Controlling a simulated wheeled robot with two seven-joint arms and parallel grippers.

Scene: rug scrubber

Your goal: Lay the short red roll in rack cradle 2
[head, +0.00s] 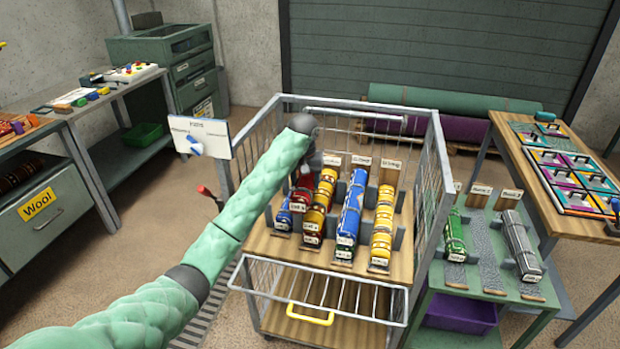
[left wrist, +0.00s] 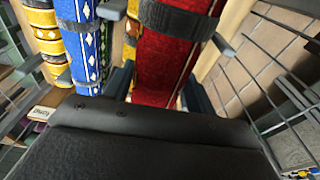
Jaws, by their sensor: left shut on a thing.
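The rack on the green bench (head: 478,285) has a green roll (head: 454,232) at left and a grey roll (head: 521,243) at right. Between them, cradle 2 (head: 486,256) shows a speckled grey strip and no roll.
The cart (head: 437,150) has tall wire sides between my gripper and the rack. A wooden table (head: 545,185) with coloured trays stands right of the rack.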

